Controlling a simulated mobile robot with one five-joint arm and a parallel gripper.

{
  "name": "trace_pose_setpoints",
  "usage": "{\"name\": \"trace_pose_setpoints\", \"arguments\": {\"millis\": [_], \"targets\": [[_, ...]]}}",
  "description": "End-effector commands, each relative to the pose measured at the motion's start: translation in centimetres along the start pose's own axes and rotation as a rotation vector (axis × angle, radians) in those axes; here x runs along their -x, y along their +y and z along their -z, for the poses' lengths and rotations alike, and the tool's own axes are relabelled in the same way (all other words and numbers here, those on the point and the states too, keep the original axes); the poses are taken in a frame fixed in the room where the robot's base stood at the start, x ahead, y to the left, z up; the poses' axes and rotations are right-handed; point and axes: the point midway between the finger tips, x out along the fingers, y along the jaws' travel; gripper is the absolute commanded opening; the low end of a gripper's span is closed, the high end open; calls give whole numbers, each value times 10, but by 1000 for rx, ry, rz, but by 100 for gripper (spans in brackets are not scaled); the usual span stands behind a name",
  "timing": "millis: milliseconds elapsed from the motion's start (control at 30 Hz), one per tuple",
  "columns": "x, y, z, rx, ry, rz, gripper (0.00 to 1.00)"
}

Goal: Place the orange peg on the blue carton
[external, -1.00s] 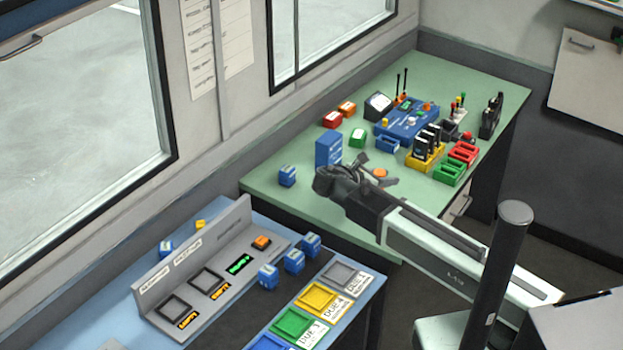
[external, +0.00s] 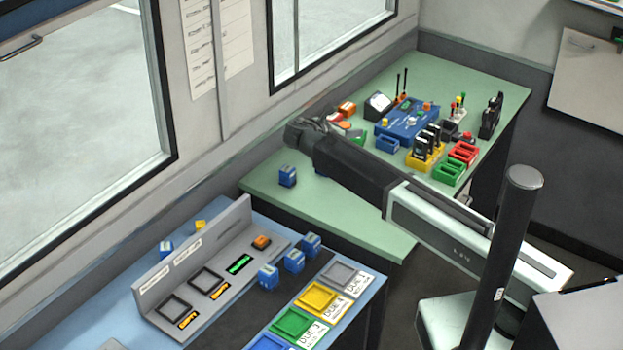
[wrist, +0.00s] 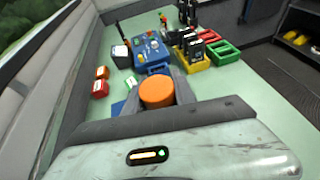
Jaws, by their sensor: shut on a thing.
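The orange peg (wrist: 157,92) is a short round cylinder, held between the dark fingers of my gripper (wrist: 160,84) in the wrist view. In the external view my gripper (external: 340,127) is above the far left part of the green table, with a bit of the orange peg (external: 345,125) showing at its fingers. A blue patch (wrist: 117,107) left of the fingers in the wrist view may be the carton. I cannot tell whether peg and carton touch.
A small blue block (external: 287,176) stands at the table's left. An orange box (external: 347,107), a blue console (external: 407,122), a yellow rack (external: 425,156) and red and green trays stand further back. The green table (external: 370,220) is clear at its front. The window wall runs close on the left.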

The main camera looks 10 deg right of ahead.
Motion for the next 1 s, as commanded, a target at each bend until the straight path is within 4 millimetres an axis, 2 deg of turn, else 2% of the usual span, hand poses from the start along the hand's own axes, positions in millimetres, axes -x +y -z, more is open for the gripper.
{"name": "trace_pose_setpoints", "arguments": {"millis": [33,100,200,300,533,600,700,800,1000], "targets": [[-6,22,1,0,0,1,0],[-14,41,0,0,0,1,0],[-23,64,-2,-1,0,2,0],[-28,77,-3,0,0,1,0],[-30,83,-4,0,0,0,0],[-33,91,-4,0,0,0,0],[-42,89,19,0,0,0,0],[-47,88,32,0,0,0,0],[-46,88,28,0,0,0,0]]}}
